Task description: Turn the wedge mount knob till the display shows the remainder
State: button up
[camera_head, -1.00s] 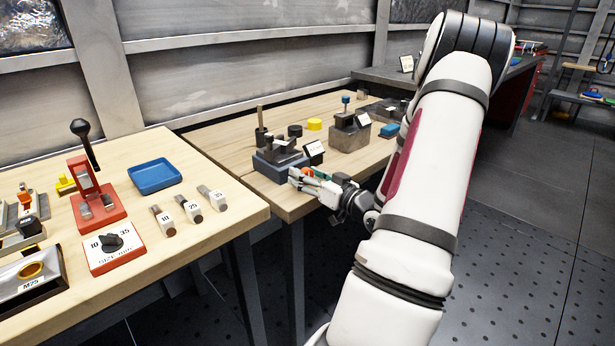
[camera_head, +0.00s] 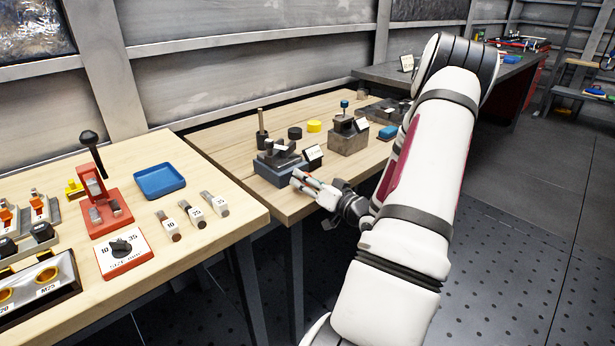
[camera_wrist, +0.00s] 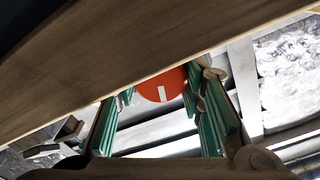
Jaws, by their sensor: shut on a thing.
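The wedge mount is a dark blue-grey block (camera_head: 282,170) with grey wedge pieces on top, at the near edge of the wooden bench. A small dark display (camera_head: 313,153) stands at its right; its reading is too small to make out. My gripper (camera_head: 298,179) reaches the mount's front from the right and hides the knob in the head view. In the wrist view the knob is a red-orange disc (camera_wrist: 160,86) with a white mark, between my green-padded fingers (camera_wrist: 165,105). My gripper is shut on the knob.
A dark upright post (camera_head: 262,130) stands behind the mount. A stone-coloured block (camera_head: 348,138) with a blue-topped knob is to the right, with black and yellow (camera_head: 314,126) pucks nearby. The left bench holds a blue tray (camera_head: 160,195) and a red stand.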

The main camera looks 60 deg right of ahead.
jog(key=o, duration=1.2)
jog(key=shift+s, duration=0.1)
jog(key=v, duration=1.2)
